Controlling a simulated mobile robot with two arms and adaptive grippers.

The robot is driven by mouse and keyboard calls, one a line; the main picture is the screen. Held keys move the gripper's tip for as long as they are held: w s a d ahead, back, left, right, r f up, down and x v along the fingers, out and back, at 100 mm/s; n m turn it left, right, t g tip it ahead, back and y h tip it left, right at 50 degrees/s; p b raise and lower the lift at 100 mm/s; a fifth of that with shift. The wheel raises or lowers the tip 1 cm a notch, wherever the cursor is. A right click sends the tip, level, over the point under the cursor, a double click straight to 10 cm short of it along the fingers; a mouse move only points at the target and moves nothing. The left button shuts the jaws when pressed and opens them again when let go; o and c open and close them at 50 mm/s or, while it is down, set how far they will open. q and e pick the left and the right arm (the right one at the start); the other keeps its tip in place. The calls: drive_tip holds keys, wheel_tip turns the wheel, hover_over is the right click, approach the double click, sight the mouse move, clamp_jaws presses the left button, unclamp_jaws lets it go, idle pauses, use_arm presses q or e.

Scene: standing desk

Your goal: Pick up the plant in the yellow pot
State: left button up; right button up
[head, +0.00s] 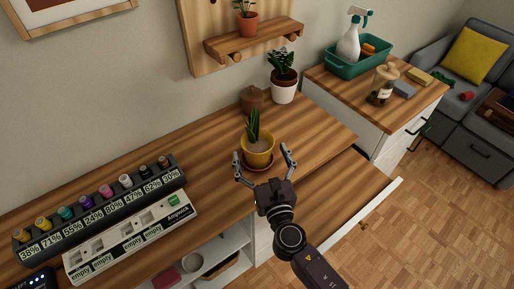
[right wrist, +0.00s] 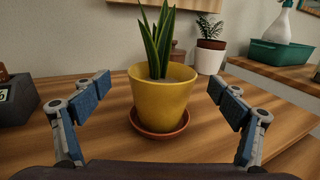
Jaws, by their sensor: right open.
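The plant in the yellow pot (head: 257,150) stands upright on a terracotta saucer on the wooden desk. In the right wrist view the yellow pot (right wrist: 161,100) is centred, with tall green leaves (right wrist: 158,40) rising out of the top of the frame. Its saucer (right wrist: 160,126) shows below it. My right gripper (head: 265,164) is open and empty, with its fingers spread toward the pot from the front. In the right wrist view the fingers (right wrist: 160,98) stand to the left and right of the pot, with clear gaps on both sides. My left gripper is not in view.
A plant in a white pot (head: 284,90) and a brown lidded pot (head: 252,100) stand behind. A dark rack of colored bottles (head: 100,210) and a white tray (head: 130,236) lie to the left. An open drawer (head: 345,190) is at the right front. Desk right of the pot is clear.

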sight(256, 137)
drive_tip(key=x, duration=0.4)
drive_tip(key=shift+w+d, duration=0.15)
drive_tip(key=shift+d, duration=0.05)
drive_tip(key=shift+w+a, duration=0.1)
drive_tip(key=shift+w, duration=0.1)
drive_tip(key=c, duration=1.9)
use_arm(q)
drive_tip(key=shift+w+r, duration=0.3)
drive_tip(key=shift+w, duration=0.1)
use_arm(e)
drive_tip(key=shift+r, duration=0.15)
